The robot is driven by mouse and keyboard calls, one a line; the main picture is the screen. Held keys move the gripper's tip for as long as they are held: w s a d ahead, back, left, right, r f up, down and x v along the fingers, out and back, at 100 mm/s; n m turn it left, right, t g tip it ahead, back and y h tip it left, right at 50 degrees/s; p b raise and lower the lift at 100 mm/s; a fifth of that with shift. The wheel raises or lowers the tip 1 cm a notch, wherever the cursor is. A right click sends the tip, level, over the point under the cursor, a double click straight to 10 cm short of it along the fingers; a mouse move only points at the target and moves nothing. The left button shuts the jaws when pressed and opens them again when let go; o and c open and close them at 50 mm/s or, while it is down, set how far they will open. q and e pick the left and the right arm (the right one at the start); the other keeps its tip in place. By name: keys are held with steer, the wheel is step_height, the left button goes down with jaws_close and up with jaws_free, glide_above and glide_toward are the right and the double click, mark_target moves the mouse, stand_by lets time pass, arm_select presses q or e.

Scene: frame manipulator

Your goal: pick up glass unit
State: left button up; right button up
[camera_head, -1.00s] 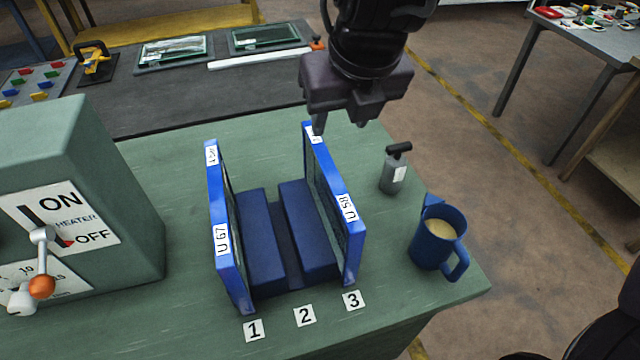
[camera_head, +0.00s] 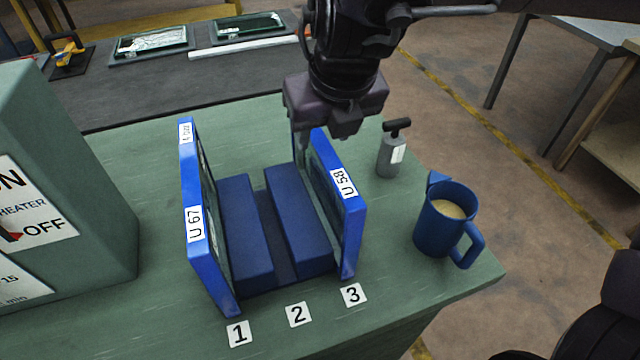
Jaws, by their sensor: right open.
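Two glass units with blue frames stand upright in a dark blue rack (camera_head: 276,228) on the green table. The left glass unit, labelled U 67 (camera_head: 207,254), stands by number 1. The right glass unit, labelled U 58 (camera_head: 350,222), stands by number 3. The slot by number 2 is empty. My right gripper (camera_head: 318,142) points down at the far top end of the U 58 unit. It is open, its fingers near the frame's top edge and partly hiding that corner. Whether they touch the frame I cannot tell. My left gripper is not in view.
A blue mug (camera_head: 446,222) with a light drink stands right of the rack. A grey bottle-like tool (camera_head: 392,150) with a black handle stands behind it. A green heater box (camera_head: 70,190) stands at the left. A dark table (camera_head: 190,80) with framed panes lies behind.

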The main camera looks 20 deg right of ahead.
mark_target(321, 142)
steer(key=x, duration=0.5)
steer(key=shift+p, duration=0.35)
jaws_close()
steer(key=shift+w+r, duration=0.1)
stand_by(0.9)
